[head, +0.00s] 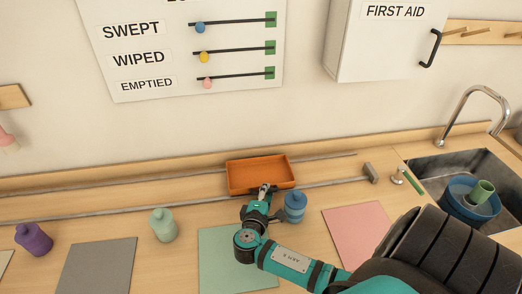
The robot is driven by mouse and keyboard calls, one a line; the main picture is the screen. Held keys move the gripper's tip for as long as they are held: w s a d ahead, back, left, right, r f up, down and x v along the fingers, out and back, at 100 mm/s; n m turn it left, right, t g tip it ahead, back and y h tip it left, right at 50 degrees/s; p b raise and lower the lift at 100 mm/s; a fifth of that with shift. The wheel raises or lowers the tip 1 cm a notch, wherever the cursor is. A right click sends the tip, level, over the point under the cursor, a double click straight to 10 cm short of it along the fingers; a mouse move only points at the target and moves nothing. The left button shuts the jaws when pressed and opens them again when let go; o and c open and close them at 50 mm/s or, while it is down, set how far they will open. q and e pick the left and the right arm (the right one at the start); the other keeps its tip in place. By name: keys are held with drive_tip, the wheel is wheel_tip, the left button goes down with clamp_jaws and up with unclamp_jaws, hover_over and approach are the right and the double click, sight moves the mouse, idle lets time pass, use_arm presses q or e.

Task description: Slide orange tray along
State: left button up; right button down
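The orange tray (240,177) sits on two metal rails at the back of the wooden counter, in the middle of the head view. It looks empty. My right gripper (265,190) is at the tray's front side, its fingertips overlapping the front wall in the picture. I cannot tell whether the fingers touch or grip the wall. My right arm reaches in from the lower right and hides part of the green mat. My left gripper is not in view.
A stop block (370,172) is at the rail's right end, near the sink (455,167). The rails are clear either side of the tray.

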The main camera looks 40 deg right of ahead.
drive_tip(key=c, duration=1.4)
unclamp_jaws()
drive_tip(key=shift+o, duration=0.2)
drive_tip(key=shift+a, duration=0.1)
drive_tip(key=v, duration=1.2)
drive_tip(key=shift+s, duration=0.1)
drive_tip(key=shift+c, duration=0.4)
